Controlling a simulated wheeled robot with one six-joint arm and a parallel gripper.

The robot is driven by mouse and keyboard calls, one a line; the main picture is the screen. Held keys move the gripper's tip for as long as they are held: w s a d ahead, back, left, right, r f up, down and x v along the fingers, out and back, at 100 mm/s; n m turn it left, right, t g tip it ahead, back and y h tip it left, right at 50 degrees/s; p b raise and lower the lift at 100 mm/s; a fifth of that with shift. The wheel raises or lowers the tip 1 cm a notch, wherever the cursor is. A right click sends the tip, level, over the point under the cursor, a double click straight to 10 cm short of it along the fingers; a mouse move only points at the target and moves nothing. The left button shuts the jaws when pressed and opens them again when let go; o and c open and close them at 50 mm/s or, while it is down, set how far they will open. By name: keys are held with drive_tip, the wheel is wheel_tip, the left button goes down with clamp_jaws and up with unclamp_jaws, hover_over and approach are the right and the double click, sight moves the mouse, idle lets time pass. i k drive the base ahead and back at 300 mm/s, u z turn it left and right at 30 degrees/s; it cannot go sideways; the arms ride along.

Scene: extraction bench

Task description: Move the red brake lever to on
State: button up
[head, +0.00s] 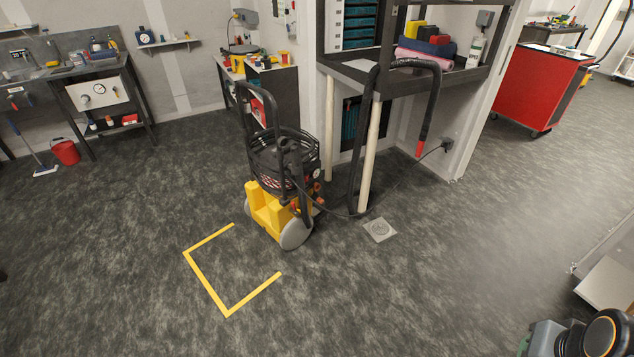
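A wheeled extractor machine (283,155) with a black drum, a tall black handle and a yellow base (265,208) stands upright on the floor near the middle of the head view. A grey wheel (297,233) shows at its lower right. Small orange-red parts (317,187) sit on its right side above the wheel. They are too small to tell whether one is the brake lever or how it is set. My gripper's fingers are not in view.
A yellow floor outline (226,312) lies in front of the machine, empty. A black hose (436,95) with a red end hangs from the shelf bench (362,78). A dark cable runs to a wall socket. A floor drain plate (380,230) lies to the right.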

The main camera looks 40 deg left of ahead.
sight(294, 207)
drive_tip(key=u, duration=0.4)
drive_tip(key=i, duration=1.2)
drive_tip(key=u, duration=1.5)
drive_tip(key=i, duration=1.15)
drive_tip(key=u, duration=0.7)
drive_tip(key=i, duration=0.4)
drive_tip(key=z, duration=0.05)
